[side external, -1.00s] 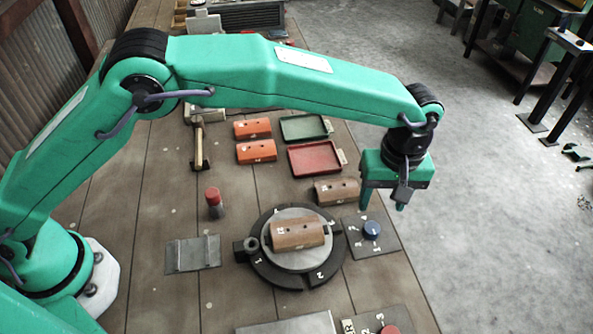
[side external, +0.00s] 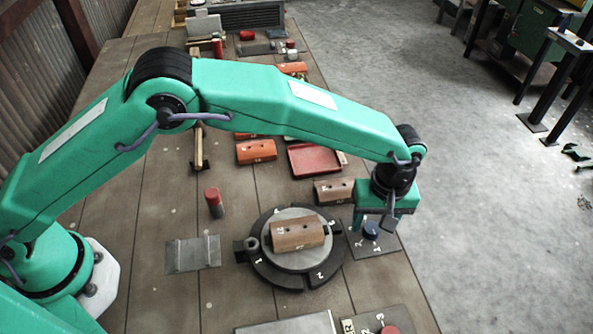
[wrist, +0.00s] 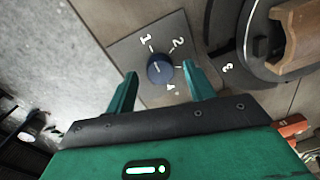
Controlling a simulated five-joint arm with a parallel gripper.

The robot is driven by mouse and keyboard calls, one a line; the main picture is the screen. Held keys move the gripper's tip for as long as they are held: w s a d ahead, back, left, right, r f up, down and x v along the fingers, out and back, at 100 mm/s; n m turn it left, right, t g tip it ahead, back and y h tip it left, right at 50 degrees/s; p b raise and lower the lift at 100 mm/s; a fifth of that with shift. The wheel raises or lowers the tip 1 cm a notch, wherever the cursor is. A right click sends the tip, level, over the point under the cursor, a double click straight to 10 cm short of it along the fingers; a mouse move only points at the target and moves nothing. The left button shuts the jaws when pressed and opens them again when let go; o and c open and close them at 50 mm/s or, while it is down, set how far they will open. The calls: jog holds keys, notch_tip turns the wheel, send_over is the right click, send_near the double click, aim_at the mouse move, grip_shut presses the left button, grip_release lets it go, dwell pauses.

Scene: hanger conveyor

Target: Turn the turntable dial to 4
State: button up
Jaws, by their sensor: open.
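The dial is a dark blue round knob (side external: 370,230) on a square grey plate (side external: 378,248) to the right of the turntable (side external: 262,274). In the wrist view the knob (wrist: 160,68) has numerals 1, 2 and 4 around it; the right finger may hide another. A pale mark shows on the knob, but its exact pointing is unclear. My gripper (side external: 373,222) is open over the dial, pointing down. In the wrist view its fingertips (wrist: 159,74) appear on either side of the knob; contact is not visible. The turntable is a dark numbered ring around a pale disc.
A brown half-round block (side external: 298,234) sits on the turntable. Another brown block (side external: 335,191) stands close behind my gripper. A red tray (side external: 314,160) and orange blocks lie further back. A red-topped cylinder (side external: 214,202) stands left. Another panel is at the front edge.

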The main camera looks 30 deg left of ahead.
jog(key=shift+f, duration=0.35)
jog(key=c, duration=1)
jog(key=shift+o, duration=0.2)
